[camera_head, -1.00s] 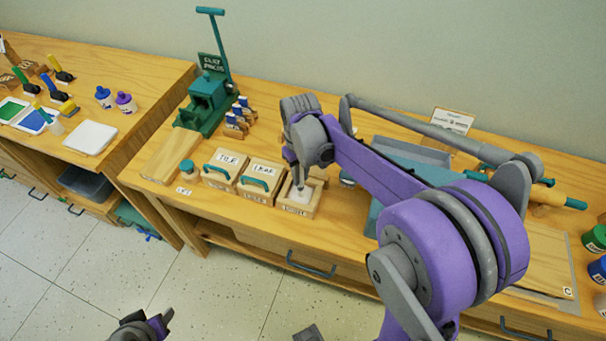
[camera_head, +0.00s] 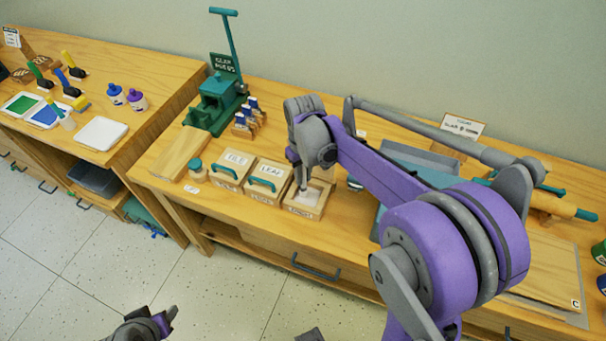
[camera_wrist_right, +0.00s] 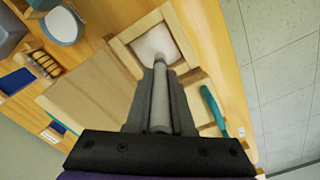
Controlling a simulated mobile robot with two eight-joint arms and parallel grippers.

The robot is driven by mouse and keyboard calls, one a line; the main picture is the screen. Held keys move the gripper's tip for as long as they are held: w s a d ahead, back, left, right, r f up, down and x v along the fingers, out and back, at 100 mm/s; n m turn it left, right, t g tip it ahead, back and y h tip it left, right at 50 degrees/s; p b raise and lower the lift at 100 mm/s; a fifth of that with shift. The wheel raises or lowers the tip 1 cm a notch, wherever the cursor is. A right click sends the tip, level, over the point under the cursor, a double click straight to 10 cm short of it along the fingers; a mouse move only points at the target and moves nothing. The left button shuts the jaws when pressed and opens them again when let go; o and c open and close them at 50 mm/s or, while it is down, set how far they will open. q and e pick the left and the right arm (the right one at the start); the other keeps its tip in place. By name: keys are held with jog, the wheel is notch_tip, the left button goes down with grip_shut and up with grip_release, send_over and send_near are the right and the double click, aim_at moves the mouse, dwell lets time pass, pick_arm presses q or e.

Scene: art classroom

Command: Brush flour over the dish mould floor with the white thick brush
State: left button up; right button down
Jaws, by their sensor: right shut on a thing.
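The dish mould (camera_head: 321,207) is an open wooden box with a white floor, to the right of two lidded moulds; its front label is too small to read surely. It also shows in the right wrist view (camera_wrist_right: 181,30), with its white floor beyond the fingertips. My right gripper (camera_head: 303,186) points down over the mould. It is shut on the thick brush (camera_wrist_right: 160,108), whose pale handle lies between the fingers. The brush tip is at or just above the floor; contact cannot be told. My left gripper (camera_head: 168,318) is low, away from the table, its jaws unclear.
The tile mould (camera_head: 233,164) and leaf mould (camera_head: 269,173), with teal handles, stand close to the left. A round container with white content (camera_wrist_right: 61,26) is near the mould's other side. A green press (camera_head: 215,105) stands behind left. My right arm hides part of the table.

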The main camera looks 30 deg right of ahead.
jog(key=shift+s+d, duration=0.3)
jog(key=shift+s, duration=0.05)
jog(key=shift+s+d, duration=0.35)
jog(key=shift+s, duration=0.05)
jog(key=shift+s+d, duration=0.1)
jog(key=shift+s, duration=0.05)
jog(key=shift+s+d, duration=0.15)
jog(key=shift+s, duration=0.1)
jog(key=shift+r, duration=0.1)
jog(key=shift+r+p, duration=0.35)
jog(key=shift+r, duration=0.2)
